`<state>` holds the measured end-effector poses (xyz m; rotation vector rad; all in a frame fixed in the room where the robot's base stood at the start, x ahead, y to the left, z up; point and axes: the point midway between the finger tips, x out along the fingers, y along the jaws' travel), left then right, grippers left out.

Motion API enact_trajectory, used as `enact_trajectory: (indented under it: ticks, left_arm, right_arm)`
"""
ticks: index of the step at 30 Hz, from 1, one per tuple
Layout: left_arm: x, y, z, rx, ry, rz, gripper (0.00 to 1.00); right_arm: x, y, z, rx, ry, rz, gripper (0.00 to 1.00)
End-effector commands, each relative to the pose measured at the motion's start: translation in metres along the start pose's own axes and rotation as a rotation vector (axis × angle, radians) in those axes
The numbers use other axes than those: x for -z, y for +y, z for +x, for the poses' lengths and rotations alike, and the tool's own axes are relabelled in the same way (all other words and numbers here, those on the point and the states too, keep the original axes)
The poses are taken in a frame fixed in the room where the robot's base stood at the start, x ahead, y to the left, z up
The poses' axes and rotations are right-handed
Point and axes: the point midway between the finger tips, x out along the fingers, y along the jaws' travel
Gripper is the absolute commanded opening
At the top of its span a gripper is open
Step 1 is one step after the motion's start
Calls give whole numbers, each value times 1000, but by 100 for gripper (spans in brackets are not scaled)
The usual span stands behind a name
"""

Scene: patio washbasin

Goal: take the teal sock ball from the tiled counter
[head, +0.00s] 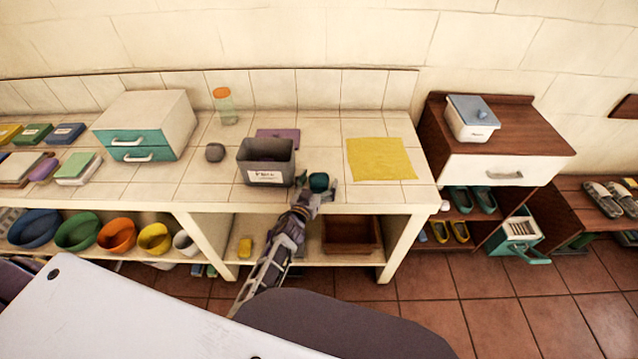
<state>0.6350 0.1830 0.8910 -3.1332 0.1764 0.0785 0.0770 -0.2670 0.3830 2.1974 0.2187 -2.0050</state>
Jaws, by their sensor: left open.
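The teal sock ball (319,181) sits on the tiled counter (215,185) near its front edge, just right of a dark grey labelled bin. My left gripper (318,187) reaches up from below over the counter's front edge. Its fingers are open and lie around or right beside the sock ball; I cannot tell whether they touch it. The lower part of the ball is partly hidden by the gripper. My right gripper is not in view.
The grey bin (266,162) stands close on the gripper's left. A yellow cloth (380,158) lies flat to the right. A grey ball (215,152) and a small drawer box (146,127) are farther left. A jar (224,106) stands at the back.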

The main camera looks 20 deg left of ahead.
Motion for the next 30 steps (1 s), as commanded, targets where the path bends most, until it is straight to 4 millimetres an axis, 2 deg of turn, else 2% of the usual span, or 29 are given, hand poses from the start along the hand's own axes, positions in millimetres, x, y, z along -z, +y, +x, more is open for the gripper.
enact_trajectory:
  ticks: [8,20,30]
  left_arm:
    - [0,0,0,0,0,0,91]
    - [0,0,0,0,0,0,41]
    - [2,0,0,0,1,1,41]
  right_arm:
    - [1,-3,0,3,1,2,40]
    - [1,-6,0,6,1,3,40]
    - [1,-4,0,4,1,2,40]
